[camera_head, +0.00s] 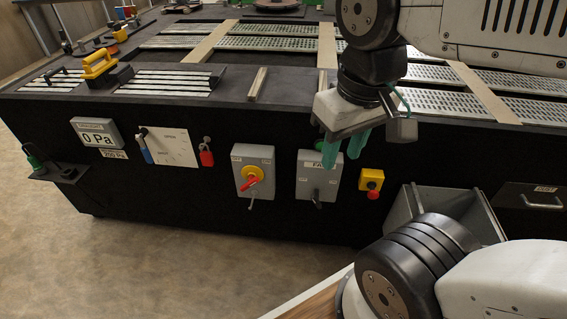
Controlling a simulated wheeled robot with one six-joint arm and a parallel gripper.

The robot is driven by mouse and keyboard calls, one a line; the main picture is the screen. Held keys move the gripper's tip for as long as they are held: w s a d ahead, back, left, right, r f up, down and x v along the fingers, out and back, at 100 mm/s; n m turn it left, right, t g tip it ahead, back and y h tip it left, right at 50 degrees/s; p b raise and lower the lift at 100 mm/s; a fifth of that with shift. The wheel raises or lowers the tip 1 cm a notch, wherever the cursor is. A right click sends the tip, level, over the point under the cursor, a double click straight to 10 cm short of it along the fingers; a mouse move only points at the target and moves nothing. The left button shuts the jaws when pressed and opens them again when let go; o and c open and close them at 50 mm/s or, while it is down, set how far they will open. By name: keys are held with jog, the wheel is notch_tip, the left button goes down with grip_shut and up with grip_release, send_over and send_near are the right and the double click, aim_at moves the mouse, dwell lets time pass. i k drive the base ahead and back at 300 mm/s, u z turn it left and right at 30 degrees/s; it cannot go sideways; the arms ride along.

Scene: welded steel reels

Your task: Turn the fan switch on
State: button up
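The fan switch is a grey box (306,185) on the black front panel, with a label at its top that starts "FA"; the rest is hidden behind my gripper. A dark lever (316,198) sits low on the box and points down. My gripper (342,160) has two teal fingers that stand apart with nothing between them. In the picture it hangs over the upper right of the fan box; how far in front of it I cannot tell.
A grey box with a red-and-yellow rotary handle (252,177) is left of the fan switch. A yellow box with a red button (371,184) is right. A grey open bin (403,208) stands at lower right. A red padlock (206,157) hangs farther left. Slotted plates (265,43) cover the bench top.

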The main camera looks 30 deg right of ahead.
aim_at(314, 197)
jog(key=u, duration=1.85)
jog(key=k, duration=0.8)
jog(key=z, duration=1.85)
